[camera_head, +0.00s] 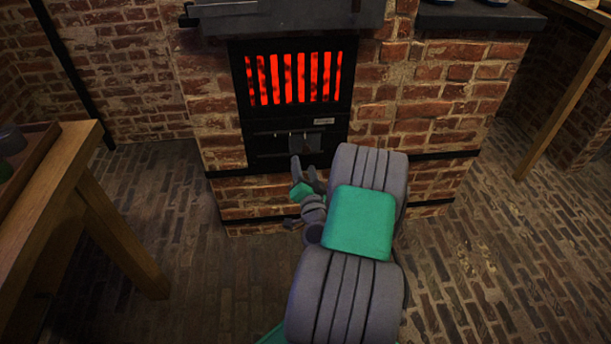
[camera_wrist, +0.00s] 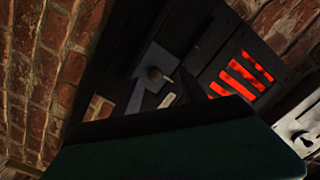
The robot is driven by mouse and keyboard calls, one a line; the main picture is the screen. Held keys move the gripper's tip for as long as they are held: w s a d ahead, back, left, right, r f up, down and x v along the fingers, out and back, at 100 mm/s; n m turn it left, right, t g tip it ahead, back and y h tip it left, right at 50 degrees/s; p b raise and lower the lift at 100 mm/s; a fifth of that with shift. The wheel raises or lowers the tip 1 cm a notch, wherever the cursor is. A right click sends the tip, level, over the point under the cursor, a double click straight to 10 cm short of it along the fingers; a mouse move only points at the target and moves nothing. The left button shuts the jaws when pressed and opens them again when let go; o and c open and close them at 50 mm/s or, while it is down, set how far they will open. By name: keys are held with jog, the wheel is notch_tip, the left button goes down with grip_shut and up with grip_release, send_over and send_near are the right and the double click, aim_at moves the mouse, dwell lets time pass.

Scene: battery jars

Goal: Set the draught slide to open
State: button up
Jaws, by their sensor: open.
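The draught slide shows in the wrist view as a grey plate with a round brownish knob (camera_wrist: 153,73), set in the dark stove front. A small pale label (camera_head: 323,121) is at the panel's upper right; a pale tag also shows below the knob in the wrist view (camera_wrist: 167,100). My gripper (camera_head: 305,143) is open in front of the panel, its fingers on either side of the knob in the wrist view. I cannot tell whether they touch it.
The grate (camera_head: 295,78) glows red above the panel. Brick walls (camera_head: 215,120) flank the stove front, with a dark ledge (camera_head: 290,20) overhead. A wooden table (camera_head: 75,160) stands at the left with a tray on it. The brick floor (camera_head: 190,240) between table and stove is clear.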

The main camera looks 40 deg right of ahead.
aim_at(305, 153)
jog(key=shift+m, duration=0.3)
jog(key=p+x, duration=0.1)
jog(key=x, duration=0.1)
jog(key=p+x, duration=0.1)
jog(key=x, duration=0.1)
jog(key=d+x, duration=0.1)
jog(key=x, duration=0.1)
jog(key=shift+s+d+f+p, duration=0.1)
jog(key=shift+s+d+p, duration=0.15)
jog(key=shift+p, duration=0.15)
jog(key=shift+w+d+f, duration=0.15)
jog(key=shift+w+d, duration=0.15)
jog(key=shift+w, duration=0.15)
grip_shut()
dwell(0.5)
